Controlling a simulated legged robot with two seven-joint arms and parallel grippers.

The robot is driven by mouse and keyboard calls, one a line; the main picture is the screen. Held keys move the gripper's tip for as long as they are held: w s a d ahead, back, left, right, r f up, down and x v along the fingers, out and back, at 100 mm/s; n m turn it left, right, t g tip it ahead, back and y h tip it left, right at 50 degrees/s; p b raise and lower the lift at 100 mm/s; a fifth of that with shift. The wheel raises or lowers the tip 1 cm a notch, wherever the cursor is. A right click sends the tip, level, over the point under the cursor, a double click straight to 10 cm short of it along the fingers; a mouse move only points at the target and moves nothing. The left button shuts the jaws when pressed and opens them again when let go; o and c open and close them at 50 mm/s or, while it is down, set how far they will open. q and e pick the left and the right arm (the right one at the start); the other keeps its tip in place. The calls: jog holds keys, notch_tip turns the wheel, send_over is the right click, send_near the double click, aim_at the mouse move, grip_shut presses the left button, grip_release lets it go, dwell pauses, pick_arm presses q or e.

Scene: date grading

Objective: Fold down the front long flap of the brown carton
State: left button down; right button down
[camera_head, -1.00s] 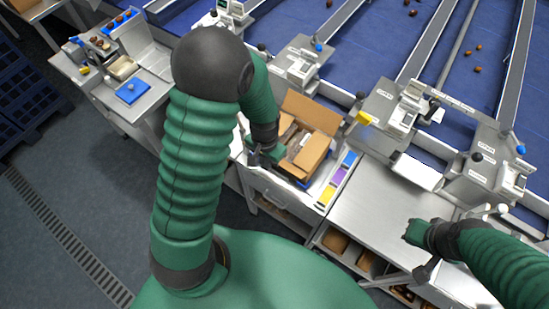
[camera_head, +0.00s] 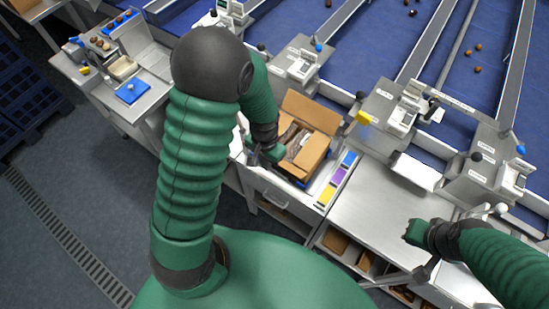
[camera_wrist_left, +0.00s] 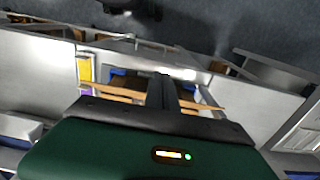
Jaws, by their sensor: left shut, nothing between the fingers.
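The brown carton (camera_head: 312,152) stands open on the metal bench in the head view, with one flap (camera_head: 310,110) raised along its far side. Dark contents show in its opening. My left gripper (camera_head: 268,156) is at the carton's near left edge, shut and empty; whether it touches the front flap cannot be told. In the left wrist view, the dark fingers (camera_wrist_left: 162,95) reach between brown carton flaps (camera_wrist_left: 120,91), and the housing hides much of the carton. My right gripper (camera_head: 413,231) hovers over the bench at right, its fingers too small to judge.
A strip of blue, purple and yellow blocks (camera_head: 337,180) lies just right of the carton. The bare steel bench (camera_head: 370,205) is clear farther right. Weighing units (camera_head: 302,62) and the blue conveyor (camera_head: 370,45) stand behind. A drawer handle is below the carton.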

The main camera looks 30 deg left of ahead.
pick_arm(q)
jog(key=shift+w, duration=0.1)
jog(key=shift+w+r, duration=0.15)
jog(key=shift+w, duration=1.15)
jog(key=shift+w+d+p, duration=0.2)
jog(key=shift+w+p, duration=0.2)
jog(key=shift+w, duration=1.1)
jog(key=shift+w+r, duration=0.1)
jog(key=shift+w, duration=0.9)
jog(key=w, duration=0.4)
jog(key=shift+w+d, duration=0.2)
jog(key=shift+w, duration=0.15)
